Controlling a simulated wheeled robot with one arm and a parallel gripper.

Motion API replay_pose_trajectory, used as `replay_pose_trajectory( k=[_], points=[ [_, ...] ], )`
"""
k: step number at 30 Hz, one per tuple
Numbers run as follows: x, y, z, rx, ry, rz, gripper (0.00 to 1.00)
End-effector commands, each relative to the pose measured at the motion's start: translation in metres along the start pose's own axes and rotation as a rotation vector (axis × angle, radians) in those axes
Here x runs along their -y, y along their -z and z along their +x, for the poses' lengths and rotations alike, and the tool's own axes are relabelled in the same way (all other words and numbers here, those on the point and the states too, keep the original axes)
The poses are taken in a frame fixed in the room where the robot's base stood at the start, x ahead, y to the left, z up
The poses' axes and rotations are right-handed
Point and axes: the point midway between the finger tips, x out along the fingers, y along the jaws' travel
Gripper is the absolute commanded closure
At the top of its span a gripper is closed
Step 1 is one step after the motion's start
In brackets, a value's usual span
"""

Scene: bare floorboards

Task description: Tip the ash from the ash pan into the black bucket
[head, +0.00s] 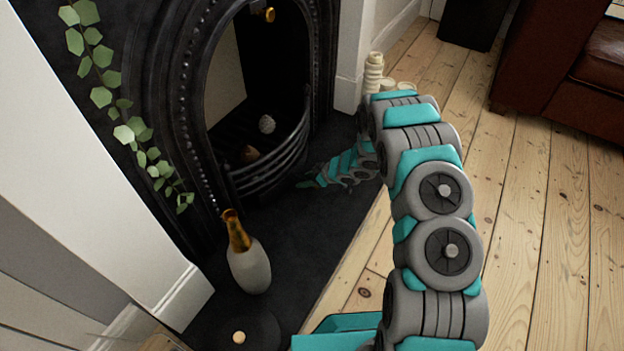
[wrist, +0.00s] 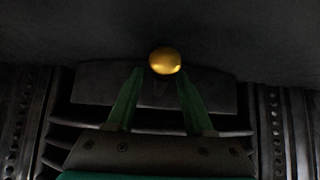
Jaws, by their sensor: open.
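My gripper (head: 308,183) is low over the hearth, at the foot of the grate in the head view. In the wrist view its two green fingers (wrist: 160,75) are open, one on each side of a round brass knob (wrist: 165,60). I cannot tell whether they touch it. Behind the knob is a dark flat panel (wrist: 95,82), which looks like the front of the ash pan; any ash in it is hidden. A black, straight-sided object (head: 474,22) stands at the top right of the head view, cut off by the edge; I cannot tell whether it is the bucket.
The black fireplace has a curved barred grate (head: 275,170). A two-tone vase (head: 248,265) and a dark round object with a pale knob-like top (head: 238,337) stand on the dark hearth. Candles (head: 374,75) stand beyond my arm. A brown leather sofa (head: 560,65) is at right; floorboards (head: 550,220) are clear.

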Motion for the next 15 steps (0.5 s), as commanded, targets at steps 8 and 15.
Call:
replay_pose_trajectory(
  k=[8, 15],
  points=[
    [0.0003, -0.0002, 0.0018, 0.000, 0.000, 0.001, 0.47],
    [0.0004, -0.0004, 0.0017, 0.000, 0.001, 0.002, 0.74]
  ],
)
